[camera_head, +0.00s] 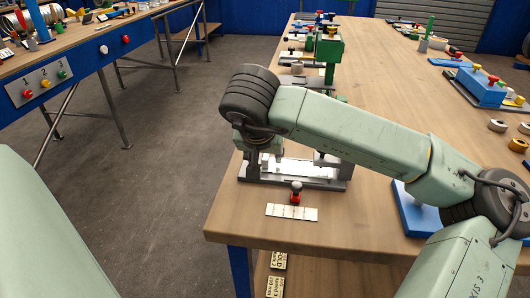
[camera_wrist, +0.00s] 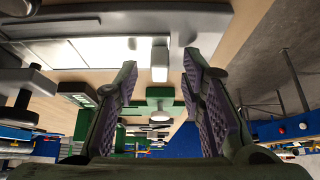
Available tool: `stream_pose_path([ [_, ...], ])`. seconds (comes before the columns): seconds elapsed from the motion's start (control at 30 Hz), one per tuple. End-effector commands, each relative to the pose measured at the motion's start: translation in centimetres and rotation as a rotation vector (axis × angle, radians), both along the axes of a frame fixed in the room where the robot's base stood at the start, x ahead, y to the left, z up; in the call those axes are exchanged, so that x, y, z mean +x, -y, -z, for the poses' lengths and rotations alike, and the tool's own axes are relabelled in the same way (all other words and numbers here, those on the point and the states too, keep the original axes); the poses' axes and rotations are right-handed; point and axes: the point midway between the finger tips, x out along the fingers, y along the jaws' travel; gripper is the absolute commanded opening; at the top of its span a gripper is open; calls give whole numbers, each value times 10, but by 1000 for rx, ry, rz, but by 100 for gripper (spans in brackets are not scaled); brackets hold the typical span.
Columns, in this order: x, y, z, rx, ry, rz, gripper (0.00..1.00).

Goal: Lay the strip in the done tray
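My gripper (camera_wrist: 159,62) is open in the wrist view, with its two ridged pads well apart. A small pale block or strip end (camera_wrist: 159,66) shows between the pads; I cannot tell whether it lies within their reach. In the head view my arm hides most of the gripper, which is low over a grey fixture (camera_head: 335,184) near the bench's front left corner. A pale, bright strip-like piece (camera_head: 307,168) lies along this fixture, partly hidden by my arm. I cannot tell which object is the done tray.
A white marked plate (camera_head: 278,211) lies in front of the fixture with a red-and-black knob (camera_head: 296,192) beside it. A green press (camera_head: 328,48) stands behind. Blue fixtures (camera_head: 478,88) and several rings are at right. Bench front is mostly bare.

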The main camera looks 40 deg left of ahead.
Motion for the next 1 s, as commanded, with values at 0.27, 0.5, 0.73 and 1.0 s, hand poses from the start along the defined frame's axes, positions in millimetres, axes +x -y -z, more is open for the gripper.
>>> stream_pose_path([
  [0.27,0,0,0,0,0,0,16],
  [0.5,0,0,0,0,0,0,0],
  [0.73,0,0,0,0,0,0,0],
  [1.0,0,0,-1,1,1,0,0],
])
